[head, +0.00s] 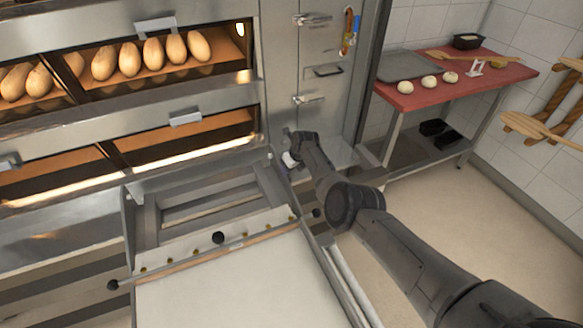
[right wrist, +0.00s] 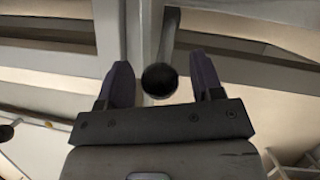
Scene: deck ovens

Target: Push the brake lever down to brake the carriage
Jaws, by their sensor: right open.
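My right arm reaches in from the lower right in the head view. Its gripper (head: 291,160) is beside the oven front, at the right rear of the carriage (head: 220,290). In the right wrist view, my right gripper (right wrist: 160,82) is open, with its two dark purple fingers apart. A round black knob (right wrist: 159,80), which looks like the end of the brake lever, shows between the fingers, with a grey bar behind it. I cannot tell whether the gripper touches it. In the head view the lever is hidden by my gripper and wrist. My left gripper is not in view.
The deck oven (head: 185,118) with loaves inside stands at the back left. A red table (head: 450,82) with dough balls stands at the right. The floor (head: 480,220) between is clear.

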